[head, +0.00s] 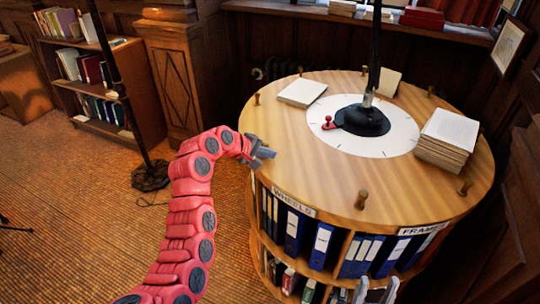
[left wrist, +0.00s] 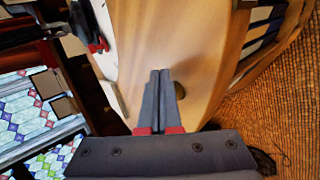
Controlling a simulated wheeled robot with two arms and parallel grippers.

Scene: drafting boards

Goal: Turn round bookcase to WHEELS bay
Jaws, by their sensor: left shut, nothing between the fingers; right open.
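The round bookcase (head: 310,180) has a wooden top with several small pegs around its rim, one of them a front peg (head: 361,199). Its WHEELS label (head: 293,202) is at the front left, above a bay of blue and dark binders. Its FRAMES label (head: 422,229) is further right. My left gripper (head: 268,153) is shut and empty at the left edge of the top. In the left wrist view the closed fingers (left wrist: 160,75) are over the wood, with a brown knob-like shape (left wrist: 207,113) beside them. My right gripper (head: 376,291) is open at the bottom edge, partly cut off, in front of the bookcase.
A white disc (head: 395,140) with a black lamp base (head: 362,121) and a red pointer (head: 328,123) is at the centre of the top. Paper stacks (head: 447,137) lie around it. A floor stand (head: 150,176) and a low bookshelf (head: 95,85) are left. The floor between is clear.

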